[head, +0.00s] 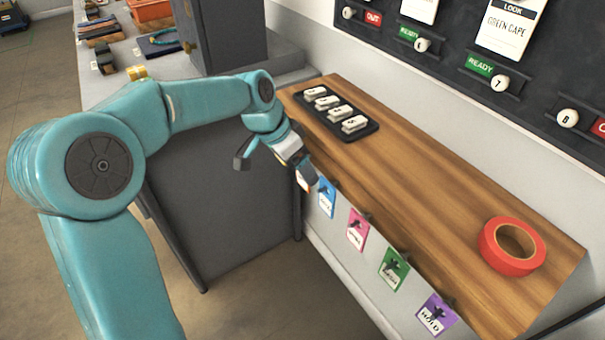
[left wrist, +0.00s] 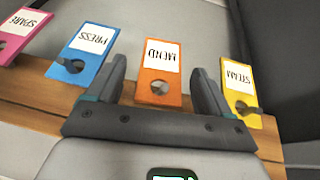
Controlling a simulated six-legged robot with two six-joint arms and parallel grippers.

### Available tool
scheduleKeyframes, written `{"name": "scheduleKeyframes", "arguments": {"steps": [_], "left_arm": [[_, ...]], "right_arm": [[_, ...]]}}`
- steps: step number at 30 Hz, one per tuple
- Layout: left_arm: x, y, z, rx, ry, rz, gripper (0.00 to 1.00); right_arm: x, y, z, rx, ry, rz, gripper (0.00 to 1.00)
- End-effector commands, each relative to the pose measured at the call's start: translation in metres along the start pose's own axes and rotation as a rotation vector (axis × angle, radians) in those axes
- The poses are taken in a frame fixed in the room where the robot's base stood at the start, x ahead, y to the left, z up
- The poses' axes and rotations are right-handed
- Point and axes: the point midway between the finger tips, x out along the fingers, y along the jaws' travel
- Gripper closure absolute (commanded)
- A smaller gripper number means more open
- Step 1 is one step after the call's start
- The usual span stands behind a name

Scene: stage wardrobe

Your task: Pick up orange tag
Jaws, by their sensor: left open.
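The orange tag (left wrist: 159,88), with a white label reading MEND, hangs from a peg at the wooden shelf's front edge. In the left wrist view it lies between the two fingers of my left gripper (left wrist: 158,72), with a gap on each side. The gripper is open and holds nothing. In the head view, my left gripper (head: 274,167) is at the far end of the tag row, and only a sliver of the orange tag (head: 304,182) shows beside it. My right gripper is not in view.
Blue (head: 326,197), pink (head: 357,230), green (head: 393,268) and purple (head: 436,315) tags hang along the edge. A yellow tag (left wrist: 240,92) hangs on the other side of the orange one. Red tape (head: 490,255) and a black tray (head: 366,138) sit on the shelf (head: 430,190).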

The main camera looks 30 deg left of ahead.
Motion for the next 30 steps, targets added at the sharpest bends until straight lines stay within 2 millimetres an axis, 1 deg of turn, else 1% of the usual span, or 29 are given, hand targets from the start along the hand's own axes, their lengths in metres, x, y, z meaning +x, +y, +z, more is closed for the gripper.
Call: {"name": "scheduleKeyframes", "arguments": {"steps": [1,5,13,14,15,17,18,22,23,30], "left_arm": [[0.011,0.0,0.0,0.001,-0.003,0.002,0.19],[0.026,0.0,-0.001,0.001,-0.002,0.001,0.19],[0.028,-0.001,-0.002,0.001,0.0,0.0,0.19],[0.028,-0.001,-0.002,0.001,0.0,0.0,0.29],[0.028,-0.001,-0.002,0.001,0.0,0.0,0.42],[0.028,-0.001,-0.002,0.001,0.0,0.0,0.61],[0.028,-0.001,-0.002,0.001,0.0,0.0,0.74],[0.028,-0.001,-0.002,0.0,0.0,0.0,0.74],[0.028,-0.001,-0.002,0.0,0.0,0.0,0.79],[0.025,0.0,-0.003,0.001,0.001,0.0,0.79]], "right_arm": [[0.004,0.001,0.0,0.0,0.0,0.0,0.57],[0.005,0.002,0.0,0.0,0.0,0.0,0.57],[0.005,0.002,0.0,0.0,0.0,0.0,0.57],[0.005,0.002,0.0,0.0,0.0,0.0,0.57],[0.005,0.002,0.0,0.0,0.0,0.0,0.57],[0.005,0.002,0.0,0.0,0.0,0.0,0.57],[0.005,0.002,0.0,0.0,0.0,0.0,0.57],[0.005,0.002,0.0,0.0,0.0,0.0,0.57],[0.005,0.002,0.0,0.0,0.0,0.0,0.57],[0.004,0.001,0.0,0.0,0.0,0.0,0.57]]}}
